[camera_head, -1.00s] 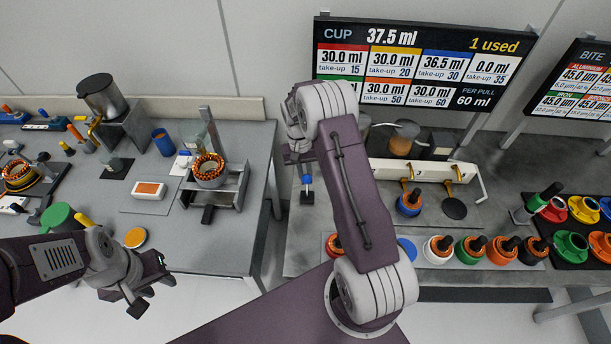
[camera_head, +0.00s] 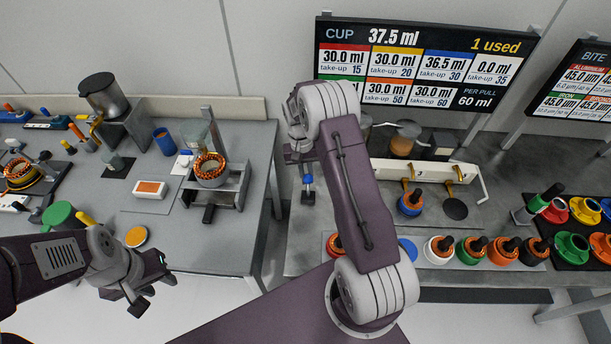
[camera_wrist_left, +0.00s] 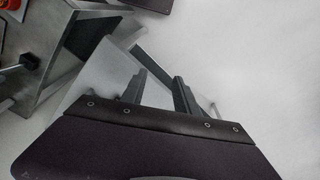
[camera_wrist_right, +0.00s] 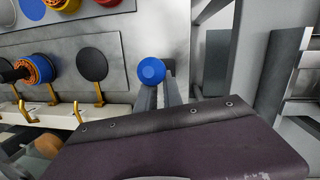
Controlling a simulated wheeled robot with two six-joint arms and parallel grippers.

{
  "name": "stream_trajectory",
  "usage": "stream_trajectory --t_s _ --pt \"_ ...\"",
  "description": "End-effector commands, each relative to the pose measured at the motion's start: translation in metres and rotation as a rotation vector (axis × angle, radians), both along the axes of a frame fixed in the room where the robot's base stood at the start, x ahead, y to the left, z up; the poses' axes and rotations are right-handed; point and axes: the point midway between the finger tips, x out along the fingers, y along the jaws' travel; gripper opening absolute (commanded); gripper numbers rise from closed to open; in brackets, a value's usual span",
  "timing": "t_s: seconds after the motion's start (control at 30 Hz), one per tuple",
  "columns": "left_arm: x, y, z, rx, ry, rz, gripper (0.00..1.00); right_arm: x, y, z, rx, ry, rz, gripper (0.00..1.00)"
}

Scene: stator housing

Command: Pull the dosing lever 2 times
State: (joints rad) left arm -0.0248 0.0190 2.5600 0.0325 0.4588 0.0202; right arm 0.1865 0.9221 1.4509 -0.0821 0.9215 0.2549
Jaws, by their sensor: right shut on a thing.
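A round blue knob (camera_wrist_right: 151,71), which looks like the grip of the dosing lever, sits at the fingertips of my right gripper (camera_wrist_right: 160,90) in the right wrist view. My right gripper is shut on it. The knob (camera_head: 308,180) also shows in the head view, left of the white dosing bar (camera_head: 418,171). The lever's shaft is hidden. My left gripper (camera_head: 152,289) is open and empty, in front of the left table. Its two fingers (camera_wrist_left: 158,92) stand apart in the left wrist view.
A blue spool with an orange ring (camera_head: 410,203) stands under a brass nozzle, beside an empty black disc (camera_head: 455,208). Several coloured spools line the right table's front. A display (camera_head: 420,65) reads 37.5 ml, 1 used, 60 ml per pull. A gap separates the tables.

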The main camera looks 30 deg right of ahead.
Motion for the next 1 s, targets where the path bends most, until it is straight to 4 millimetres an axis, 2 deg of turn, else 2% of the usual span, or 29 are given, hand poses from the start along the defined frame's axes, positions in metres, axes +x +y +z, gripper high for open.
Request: stream_trajectory --t_s 0.17,0.2,0.27,0.3,0.33,0.37,0.47,0.5,0.57,0.6,0.67,0.7,0.77,0.8,0.87,0.9,1.0 --pt "0.000 0.000 0.000 0.000 0.000 0.000 0.36 -0.004 -0.003 -0.001 -0.004 0.014 0.002 0.00" --pt "0.000 0.000 0.000 0.000 0.000 0.000 0.34 -0.004 -0.003 -0.001 -0.004 0.014 0.002 0.00" --pt "0.000 0.000 0.000 -0.001 -0.001 0.008 0.17 -0.004 -0.003 -0.001 -0.003 0.015 0.002 0.00" --pt "0.005 0.000 0.001 -0.002 -0.021 0.026 0.06 -0.004 -0.003 -0.001 -0.003 0.015 0.002 0.00" --pt "0.012 0.002 0.002 0.007 -0.048 0.023 0.00 -0.004 -0.003 -0.001 -0.003 0.015 0.002 0.00" --pt "0.021 0.006 0.004 0.024 -0.085 0.006 0.00 -0.005 -0.003 -0.001 -0.003 0.015 0.002 0.00" --pt "0.073 0.016 0.023 0.098 -0.269 -0.119 0.00 -0.005 -0.003 -0.001 -0.003 0.016 0.002 0.00" --pt "0.098 0.016 0.034 0.128 -0.351 -0.198 0.00 -0.005 -0.003 -0.001 -0.003 0.016 0.002 0.00" --pt "0.135 0.004 0.051 0.161 -0.471 -0.349 0.00 -0.005 -0.003 -0.001 -0.003 0.016 0.002 0.00" --pt "0.156 -0.011 0.061 0.171 -0.543 -0.461 0.00 -0.005 -0.003 -0.001 -0.003 0.016 0.002 0.00" --pt "0.180 -0.043 0.074 0.171 -0.637 -0.644 0.00 -0.005 -0.003 -0.001 -0.003 0.016 0.002 0.00" --pt "0.192 -0.068 0.080 0.163 -0.691 -0.777 0.00 -0.005 -0.003 -0.001 -0.003 0.016 0.002 0.00" --pt "0.200 -0.111 0.086 0.136 -0.756 -0.985 0.00 -0.005 -0.003 -0.001 -0.003 0.016 0.002 0.00" --pt "0.199 -0.141 0.086 0.110 -0.787 -1.129 0.00 -0.005 -0.003 -0.001 -0.003 0.016 0.002 0.00" --pt "0.189 -0.185 0.082 0.066 -0.815 -1.345 0.00 -0.005 -0.003 -0.001 -0.003 0.016 0.002 0.00" --pt "0.178 -0.211 0.076 0.035 -0.821 -1.487 0.00 -0.005 -0.003 -0.001 -0.003 0.016 0.002 0.00" --pt "0.143 -0.266 0.054 -0.034 -0.801 -1.816 0.00 -0.005 -0.002 -0.001 -0.003 0.016 0.002 0.00"
